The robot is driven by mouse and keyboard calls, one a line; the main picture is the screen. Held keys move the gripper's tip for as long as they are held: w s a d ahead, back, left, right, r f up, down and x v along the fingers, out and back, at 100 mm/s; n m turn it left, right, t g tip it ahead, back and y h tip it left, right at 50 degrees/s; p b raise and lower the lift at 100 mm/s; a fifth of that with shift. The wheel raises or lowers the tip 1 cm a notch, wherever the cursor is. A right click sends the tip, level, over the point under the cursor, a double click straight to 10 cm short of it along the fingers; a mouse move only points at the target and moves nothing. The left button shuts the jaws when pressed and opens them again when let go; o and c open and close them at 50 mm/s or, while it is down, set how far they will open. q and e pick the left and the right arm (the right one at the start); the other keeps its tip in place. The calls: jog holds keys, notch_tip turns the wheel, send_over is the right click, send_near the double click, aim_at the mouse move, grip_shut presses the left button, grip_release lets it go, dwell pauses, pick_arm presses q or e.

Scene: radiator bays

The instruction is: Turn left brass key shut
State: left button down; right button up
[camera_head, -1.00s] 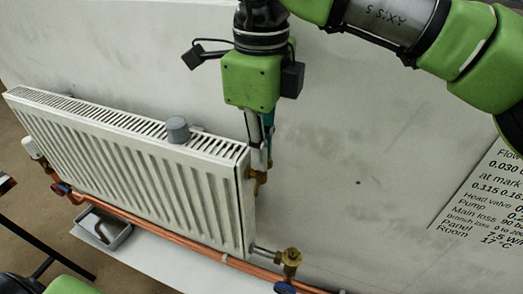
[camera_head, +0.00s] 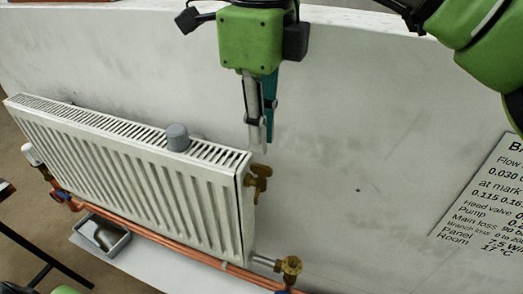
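A small brass key (camera_head: 258,178) sits at the upper right end of the white radiator (camera_head: 140,180). It is the only brass key I can make out. My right gripper (camera_head: 263,145) points down from above, its fingertips just over the key and apart from it. Its two fingers, one grey and one teal, are seen nearly edge-on and close together, so their opening is unclear. Nothing shows between them.
A grey cap (camera_head: 177,138) stands on the radiator's top grille. A brass valve (camera_head: 290,268) is at the lower right corner. Copper pipes (camera_head: 180,245) run below, beside a small grey tray (camera_head: 103,236). A printed sign (camera_head: 490,200) is on the right. The wall between is bare.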

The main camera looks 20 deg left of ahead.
aim_at(261, 166)
notch_tip(261, 166, up, 6)
jog(key=shift+r, duration=0.25)
jog(key=shift+f, duration=0.1)
dwell(0.4)
